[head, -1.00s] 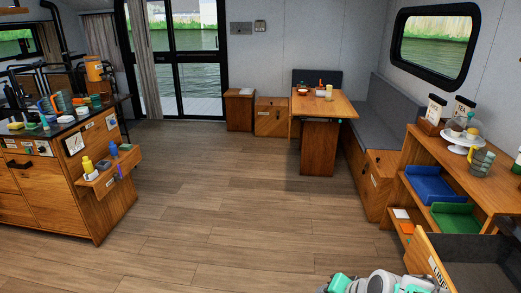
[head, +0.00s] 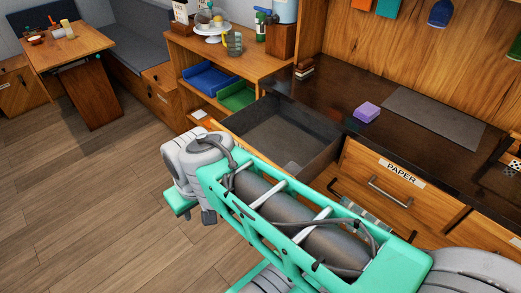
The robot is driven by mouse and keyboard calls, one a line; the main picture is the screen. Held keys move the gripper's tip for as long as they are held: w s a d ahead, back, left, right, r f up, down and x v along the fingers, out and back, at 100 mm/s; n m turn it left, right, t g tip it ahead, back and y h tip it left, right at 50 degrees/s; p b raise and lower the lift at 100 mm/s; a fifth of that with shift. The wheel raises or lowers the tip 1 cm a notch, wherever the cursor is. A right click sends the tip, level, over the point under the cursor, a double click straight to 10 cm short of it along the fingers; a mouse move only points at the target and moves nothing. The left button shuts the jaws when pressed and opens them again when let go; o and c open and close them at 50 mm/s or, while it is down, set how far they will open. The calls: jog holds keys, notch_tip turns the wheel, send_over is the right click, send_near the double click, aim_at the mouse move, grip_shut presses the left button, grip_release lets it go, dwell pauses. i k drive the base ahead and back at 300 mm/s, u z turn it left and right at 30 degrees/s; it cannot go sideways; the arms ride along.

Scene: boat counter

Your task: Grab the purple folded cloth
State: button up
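The purple folded cloth (head: 367,112) lies on the dark countertop (head: 330,92), behind the drawer front labelled PAPER and left of a grey mat. It looks like a small, thick folded block with nothing on top of it. My arm reaches across the lower middle of the head view, in front of the counter and well apart from the cloth. My gripper's fingers do not show clearly; the arm's end is at the left, over the floor side of the open drawer.
An open dark drawer (head: 280,136) juts out between my arm and the counter. The grey mat (head: 434,119) lies right of the cloth. Small stacked brown items (head: 304,69) stand behind on the counter. Shelves with a blue tray (head: 209,82) and a green tray (head: 238,96) are at left.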

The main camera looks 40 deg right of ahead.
aim_at(367, 112)
jog(key=z, duration=1.8)
jog(key=i, duration=0.35)
jog(key=u, duration=1.65)
